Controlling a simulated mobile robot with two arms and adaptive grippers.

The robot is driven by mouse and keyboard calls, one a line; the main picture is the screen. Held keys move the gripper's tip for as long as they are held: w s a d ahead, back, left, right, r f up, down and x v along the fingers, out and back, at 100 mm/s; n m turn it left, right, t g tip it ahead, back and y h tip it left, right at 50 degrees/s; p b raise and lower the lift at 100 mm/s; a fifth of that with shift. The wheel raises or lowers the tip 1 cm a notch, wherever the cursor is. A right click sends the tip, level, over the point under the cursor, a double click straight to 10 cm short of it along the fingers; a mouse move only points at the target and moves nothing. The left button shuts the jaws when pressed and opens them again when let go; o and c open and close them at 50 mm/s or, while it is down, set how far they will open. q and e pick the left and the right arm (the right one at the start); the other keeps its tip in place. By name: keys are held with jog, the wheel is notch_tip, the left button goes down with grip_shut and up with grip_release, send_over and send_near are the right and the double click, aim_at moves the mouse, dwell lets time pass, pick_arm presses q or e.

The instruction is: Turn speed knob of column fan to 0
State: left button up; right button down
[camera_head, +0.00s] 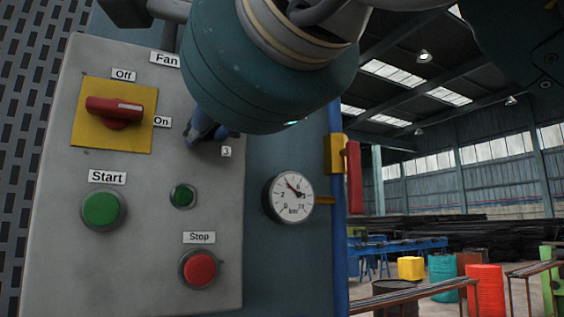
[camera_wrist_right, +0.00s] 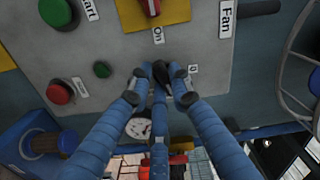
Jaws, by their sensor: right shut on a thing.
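The fan's speed knob (camera_wrist_right: 176,71) is a small dark knob on the grey control panel (camera_head: 60,230). My right gripper (camera_wrist_right: 162,80) has its blue fingers closed around it in the right wrist view. In the head view my right wrist covers the knob, and only a bit of the blue fingers (camera_head: 203,127) shows against the panel. A label "3" (camera_head: 226,152) is just below right of the fingers, and the "Fan" label (camera_head: 166,58) is above. The knob's pointer is hidden, so its setting cannot be read. My left gripper is not in view.
A red Off/On switch (camera_head: 114,109) on a yellow plate is left of my gripper. Below are a green Start button (camera_head: 102,209), a small green lamp (camera_head: 183,195) and a red Stop button (camera_head: 199,268). A pressure gauge (camera_head: 289,197) is at right.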

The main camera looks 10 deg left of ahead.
jog(key=n+p, duration=0.1)
jog(key=n, duration=0.3)
jog(key=n+p, duration=0.1)
jog(key=n, duration=0.2)
jog(key=n+p, duration=0.2)
jog(key=n, duration=0.2)
jog(key=shift+w+d+n, duration=0.2)
jog(key=shift+d+n, duration=0.1)
jog(key=shift+f+n+p, duration=0.1)
jog(key=shift+n+p, duration=0.3)
jog(key=shift+n, duration=0.8)
jog(key=c, duration=1.6)
grip_release()
jog(key=shift+o, duration=0.2)
jog(key=shift+d, duration=0.1)
